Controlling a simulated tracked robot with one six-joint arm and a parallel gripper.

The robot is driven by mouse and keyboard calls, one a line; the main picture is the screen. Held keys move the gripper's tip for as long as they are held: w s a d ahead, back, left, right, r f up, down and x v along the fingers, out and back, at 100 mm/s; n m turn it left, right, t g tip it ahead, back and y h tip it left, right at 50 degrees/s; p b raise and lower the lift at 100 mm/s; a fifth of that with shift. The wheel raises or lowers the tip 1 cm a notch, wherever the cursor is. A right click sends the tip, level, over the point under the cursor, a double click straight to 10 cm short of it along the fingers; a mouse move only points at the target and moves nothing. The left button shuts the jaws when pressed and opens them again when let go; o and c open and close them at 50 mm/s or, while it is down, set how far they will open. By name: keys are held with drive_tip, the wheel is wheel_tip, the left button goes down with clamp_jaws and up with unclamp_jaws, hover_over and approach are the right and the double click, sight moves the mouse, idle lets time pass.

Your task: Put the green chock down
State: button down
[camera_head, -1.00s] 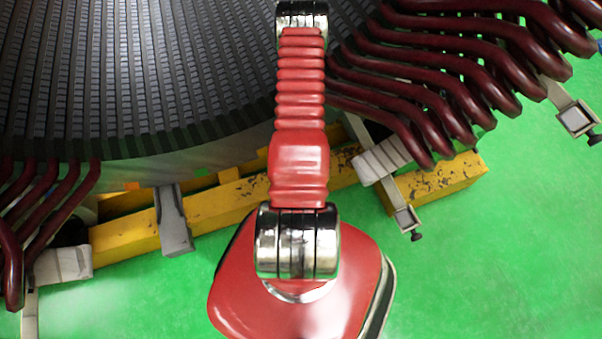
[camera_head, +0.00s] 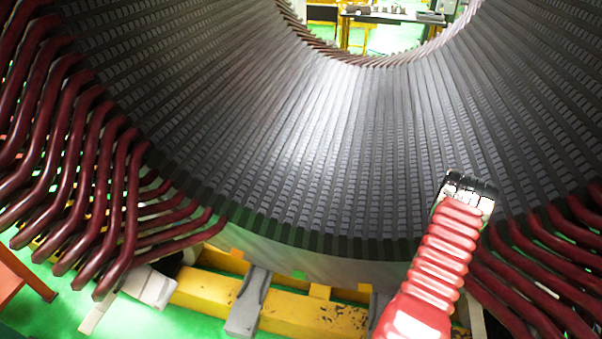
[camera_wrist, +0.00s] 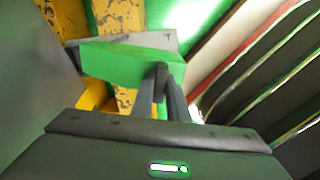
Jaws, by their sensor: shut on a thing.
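The green chock (camera_wrist: 118,64) is a bright green block in the upper left of the wrist view. My gripper (camera_wrist: 161,78) is shut on its right end with dark fingers. A grey block or bracket (camera_wrist: 155,40) shows just behind the chock's top edge; I cannot tell if the two touch. The chock is not visible in the head view, where only my red arm shows at the lower right and my gripper is out of sight.
The large dark slotted stator (camera_head: 330,150) fills the head view, with dark red coil ends (camera_head: 90,200) at both sides. A yellow beam (camera_head: 205,292) with a grey bracket (camera_head: 247,305) runs below it. A table (camera_head: 395,16) stands far behind. Green floor shows lower left.

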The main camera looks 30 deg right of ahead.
drive_tip(key=shift+w+a+r+m, duration=0.2)
drive_tip(key=shift+a+r+m, duration=0.2)
drive_tip(key=shift+m, duration=0.6)
drive_tip(key=shift+w+a+r+m, duration=0.25)
drive_tip(key=shift+w+r+m, duration=0.25)
drive_tip(key=shift+m, duration=0.3)
drive_tip(key=w+a+r+m, duration=0.3)
drive_tip(key=w+a+r, duration=0.4)
drive_tip(key=w, duration=0.4)
drive_tip(key=w+a+r+m, duration=0.4)
drive_tip(key=w+r, duration=0.5)
drive_tip(key=w, duration=0.1)
drive_tip(key=w+a+r+n, duration=0.1)
drive_tip(key=w+a+r, duration=0.3)
drive_tip(key=a, duration=0.4)
drive_tip(key=w+a+r+n, duration=0.1)
drive_tip(key=w+a+r, duration=0.3)
drive_tip(key=a, duration=0.3)
drive_tip(key=w+a+r+n, duration=0.2)
drive_tip(key=w+a+r, duration=0.2)
drive_tip(key=a, duration=0.4)
drive_tip(key=shift+a+r, duration=0.35)
drive_tip(key=shift+r, duration=0.25)
